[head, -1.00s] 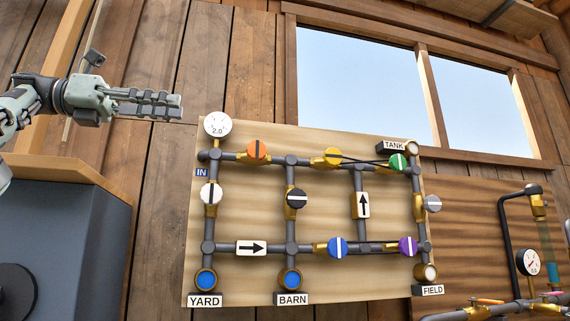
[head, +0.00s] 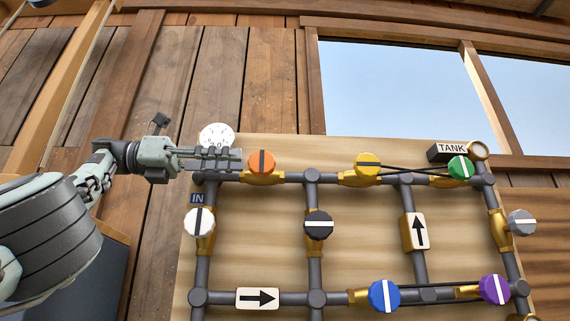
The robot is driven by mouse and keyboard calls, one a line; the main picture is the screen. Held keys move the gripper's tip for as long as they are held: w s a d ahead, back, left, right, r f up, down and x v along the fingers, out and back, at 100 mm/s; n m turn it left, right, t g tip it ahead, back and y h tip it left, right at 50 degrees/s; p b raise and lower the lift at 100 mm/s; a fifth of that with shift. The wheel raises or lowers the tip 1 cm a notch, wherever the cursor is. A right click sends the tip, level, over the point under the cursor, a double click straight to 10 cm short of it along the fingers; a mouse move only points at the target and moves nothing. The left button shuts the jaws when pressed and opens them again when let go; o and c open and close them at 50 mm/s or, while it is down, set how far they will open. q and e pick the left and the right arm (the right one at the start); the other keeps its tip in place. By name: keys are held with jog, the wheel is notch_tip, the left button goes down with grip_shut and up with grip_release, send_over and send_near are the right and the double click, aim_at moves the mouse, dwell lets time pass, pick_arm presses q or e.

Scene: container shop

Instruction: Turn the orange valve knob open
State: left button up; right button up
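The orange valve knob (head: 262,162) sits on the top pipe of the wooden board, near its left end. Its dark stripe stands upright, across the pipe's run. My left gripper (head: 240,158) comes in from the left with its fingers pointing right, and its tips show just left of the orange knob. The fingers lie close together in this side-on view, so I cannot tell whether they are open or shut, nor whether they touch the knob. They partly cover the round white gauge (head: 215,134). My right gripper is not in view.
The board (head: 262,265) also bears a yellow knob (head: 367,165), green knob (head: 460,167), white knob (head: 199,222), black knob (head: 319,224), grey knob (head: 521,222), blue knob (head: 384,296) and purple knob (head: 494,289). A dark line runs between the yellow and green knobs.

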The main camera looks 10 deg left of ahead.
aim_at(262, 163)
pick_arm(q)
jog(key=w+d, duration=0.2)
jog(key=d, duration=0.8)
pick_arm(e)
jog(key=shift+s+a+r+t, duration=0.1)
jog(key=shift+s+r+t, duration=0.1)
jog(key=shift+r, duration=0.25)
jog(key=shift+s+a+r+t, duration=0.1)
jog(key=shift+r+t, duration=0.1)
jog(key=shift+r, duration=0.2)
pick_arm(q)
jog(key=shift+d, duration=0.1)
grip_shut()
